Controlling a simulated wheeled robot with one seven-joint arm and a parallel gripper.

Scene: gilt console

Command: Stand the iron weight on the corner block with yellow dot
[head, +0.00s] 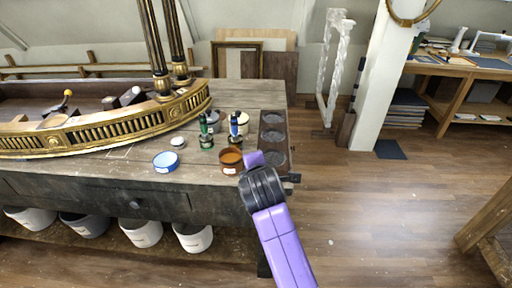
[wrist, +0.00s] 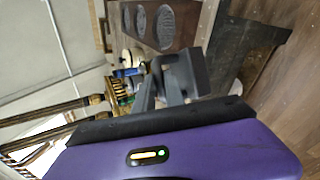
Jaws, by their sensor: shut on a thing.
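My gripper (wrist: 166,90) shows in the wrist view as dark fingers beyond its purple hand, shut on a dark grey piece (wrist: 185,74) that I take to be the iron weight. Its outline is hard to tell from the fingers. Small blocks (head: 130,96) stand inside the gilt console frame (head: 100,132) at left, and one piece has a yellow-orange knob (head: 67,93). I cannot make out a yellow dot on a corner block.
The dark tray (head: 262,125) with three round recesses lies at the table's right edge. A green bottle (head: 206,132), a blue bottle (head: 235,130), a blue bowl (head: 166,161) and a brown bowl (head: 230,160) stand near it. Gilt columns (head: 153,40) rise behind.

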